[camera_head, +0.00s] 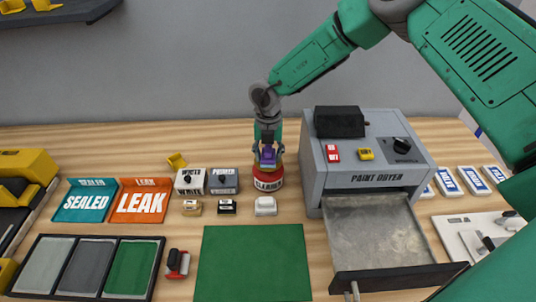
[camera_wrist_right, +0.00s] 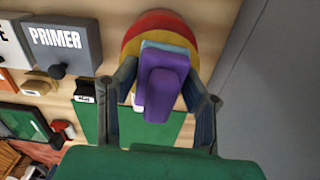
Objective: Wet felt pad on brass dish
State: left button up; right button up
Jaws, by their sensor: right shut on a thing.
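My right gripper (camera_head: 267,150) points down over a red can (camera_head: 268,182) with a dark-on-white label, left of the paint dryer. It is shut on a purple block (camera_wrist_right: 166,85), which also shows in the head view (camera_head: 267,156). A pale blue layer, apparently the felt pad (camera_wrist_right: 168,46), shows at the block's far side. The yellow brass dish (camera_wrist_right: 178,28) forms the can's top, inside its red rim. The pad is over or on the dish; I cannot tell whether they touch. My left gripper is not in view.
The grey paint dryer (camera_head: 365,150) stands right of the can with its drawer (camera_head: 380,235) pulled out. White and primer boxes (camera_head: 223,181) stand close left. A green mat (camera_head: 253,262) is in front. SEALED and LEAK trays (camera_head: 140,202) lie further left.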

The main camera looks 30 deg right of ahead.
aim_at(268, 147)
dwell(0.3)
jog(key=shift+r+p, duration=2.65)
jog(key=shift+r, duration=0.95)
jog(key=shift+f, duration=0.1)
